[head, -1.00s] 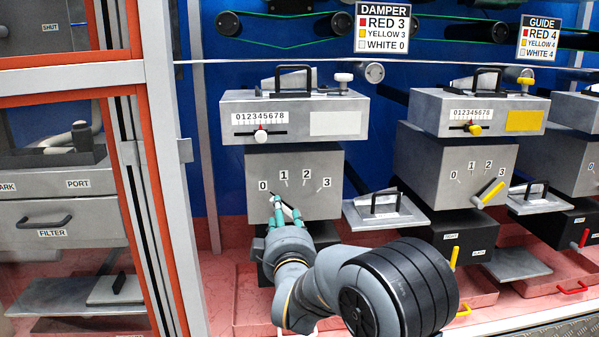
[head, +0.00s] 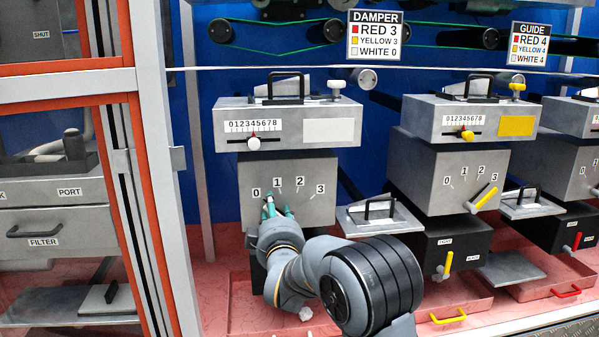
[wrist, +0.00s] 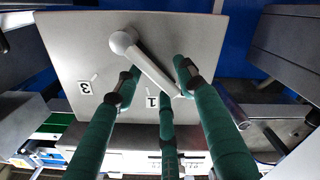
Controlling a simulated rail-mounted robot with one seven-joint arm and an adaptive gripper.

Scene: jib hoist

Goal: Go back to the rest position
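My gripper (head: 277,210) has green fingers and is at the grey dial box (head: 318,180) marked 0 to 3, below the damper sign (head: 375,35). In the wrist view the white lever (wrist: 150,65) runs between the spread fingers of my gripper (wrist: 158,72). Gaps show between the lever and the outer fingertips, so the gripper looks open; whether any finger touches the lever cannot be told. The lever points from its round end toward the side of the 0 and 1 marks. In the head view my fingers mostly hide the lever.
A box with a white slider knob (head: 254,144) sits above the dial. A grey plate with a black handle (head: 377,215) is close on the right. The yellow-lever dial box (head: 450,178) stands further right. An orange and grey frame post (head: 150,200) stands on the left.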

